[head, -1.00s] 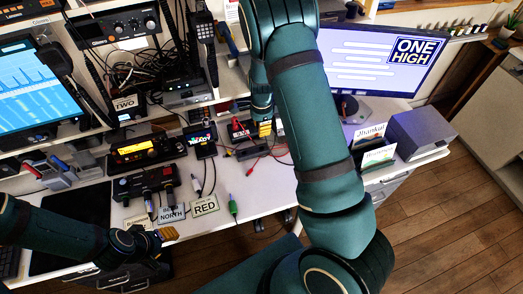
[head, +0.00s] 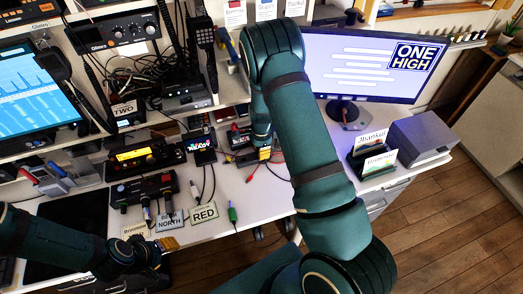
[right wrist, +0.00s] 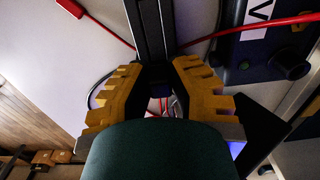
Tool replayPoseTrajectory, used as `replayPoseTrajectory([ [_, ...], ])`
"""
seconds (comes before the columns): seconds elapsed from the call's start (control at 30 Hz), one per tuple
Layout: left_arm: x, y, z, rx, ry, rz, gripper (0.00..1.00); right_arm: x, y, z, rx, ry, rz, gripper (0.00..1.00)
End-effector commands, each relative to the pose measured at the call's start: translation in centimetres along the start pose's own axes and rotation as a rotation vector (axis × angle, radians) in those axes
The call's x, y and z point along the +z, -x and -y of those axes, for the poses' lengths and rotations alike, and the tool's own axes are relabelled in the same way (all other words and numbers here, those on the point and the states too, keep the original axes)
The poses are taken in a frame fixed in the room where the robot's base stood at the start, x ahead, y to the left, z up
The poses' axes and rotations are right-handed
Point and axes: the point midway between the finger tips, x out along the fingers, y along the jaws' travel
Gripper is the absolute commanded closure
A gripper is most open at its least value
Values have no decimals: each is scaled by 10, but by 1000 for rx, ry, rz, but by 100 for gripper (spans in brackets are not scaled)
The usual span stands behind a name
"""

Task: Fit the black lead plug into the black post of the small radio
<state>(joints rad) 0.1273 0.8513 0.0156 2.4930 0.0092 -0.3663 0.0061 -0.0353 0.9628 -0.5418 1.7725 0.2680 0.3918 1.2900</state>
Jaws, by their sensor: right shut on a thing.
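My right gripper (head: 264,155) is low over the desk, beside a small dark box (head: 238,138) with a red patch. In the right wrist view, the gripper's yellow pads (right wrist: 157,78) stand on either side of something dark. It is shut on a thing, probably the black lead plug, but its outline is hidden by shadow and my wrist. A dark unit (right wrist: 262,45) with a white label, a black knob and a green light lies at the upper right there. I cannot make out the black post. My left gripper (head: 158,258) is over the desk's front left, its fingers unclear.
Red leads (head: 252,172) lie on the desk by my right gripper. A monitor (head: 365,68) and a grey box (head: 420,140) are to the right.

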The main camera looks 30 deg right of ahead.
Motion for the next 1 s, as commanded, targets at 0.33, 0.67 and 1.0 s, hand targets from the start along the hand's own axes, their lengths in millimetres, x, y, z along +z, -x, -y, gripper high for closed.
replayPoseTrajectory([
  [0.33, 1, -2, 1, 0, 0, 2, 51, 0, -3, 0, 1, 1, -1, 57],
  [0.67, 1, -4, 1, 0, -1, 2, 51, 0, -4, 0, 0, 0, 0, 57],
  [1.0, -3, 8, -3, -1, 2, -7, 51, 5, 58, 4, -4, 2, 0, 57],
])
